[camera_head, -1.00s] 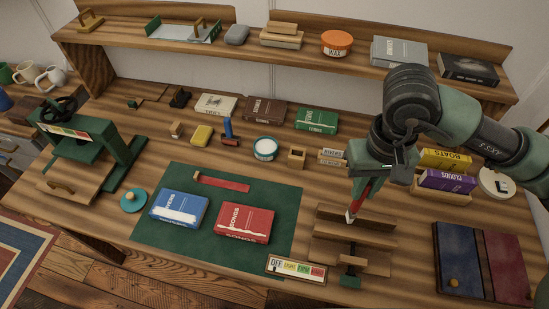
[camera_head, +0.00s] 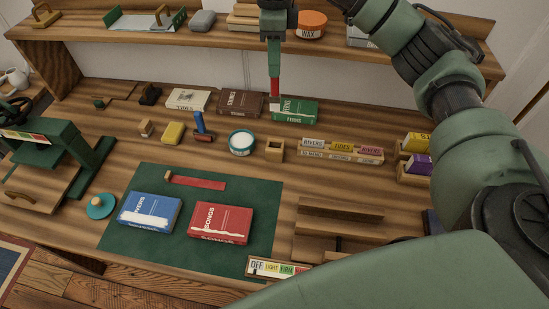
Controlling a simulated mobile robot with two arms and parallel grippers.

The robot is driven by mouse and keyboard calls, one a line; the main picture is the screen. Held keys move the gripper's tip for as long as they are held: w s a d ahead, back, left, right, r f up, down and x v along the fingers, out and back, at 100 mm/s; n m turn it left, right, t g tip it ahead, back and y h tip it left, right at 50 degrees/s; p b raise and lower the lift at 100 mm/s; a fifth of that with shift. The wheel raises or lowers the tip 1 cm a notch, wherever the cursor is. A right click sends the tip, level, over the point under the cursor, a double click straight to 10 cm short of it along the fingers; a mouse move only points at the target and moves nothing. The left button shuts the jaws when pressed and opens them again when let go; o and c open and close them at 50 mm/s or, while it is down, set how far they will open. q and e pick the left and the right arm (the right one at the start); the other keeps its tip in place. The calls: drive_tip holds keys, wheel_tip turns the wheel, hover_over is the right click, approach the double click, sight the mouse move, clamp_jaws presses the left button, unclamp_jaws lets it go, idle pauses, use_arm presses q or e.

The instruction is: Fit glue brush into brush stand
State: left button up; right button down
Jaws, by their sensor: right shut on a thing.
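My right gripper (camera_head: 274,68) points straight down and is shut on the glue brush (camera_head: 275,88). The brush is red with a pale tip and hangs upright, tip down. Its tip shows in front of the gap between the brown book and the green book. The brush stand (camera_head: 275,149) is a small wooden block with a dark square opening on top. It stands on the bench below the brush in the picture, apart from it. My left gripper is out of view.
A round glue pot (camera_head: 242,143) stands just left of the stand, and a rack of labelled blocks (camera_head: 342,151) just right. A shelf (camera_head: 170,48) runs along the back.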

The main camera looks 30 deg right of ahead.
drive_tip(key=shift+w+d+r+m, duration=0.1)
drive_tip(key=shift+w+d+m, duration=0.15)
drive_tip(key=shift+m, duration=0.25)
drive_tip(key=shift+f, duration=0.4)
wheel_tip(320, 180, down, 15)
drive_tip(key=shift+r+p, duration=0.15)
drive_tip(key=shift+p, duration=0.95)
wheel_tip(320, 180, down, 4)
drive_tip(key=shift+f+p, duration=0.15)
drive_tip(key=shift+p, duration=0.25)
drive_tip(key=shift+f, duration=0.15)
drive_tip(key=c, duration=1.4)
unclamp_jaws()
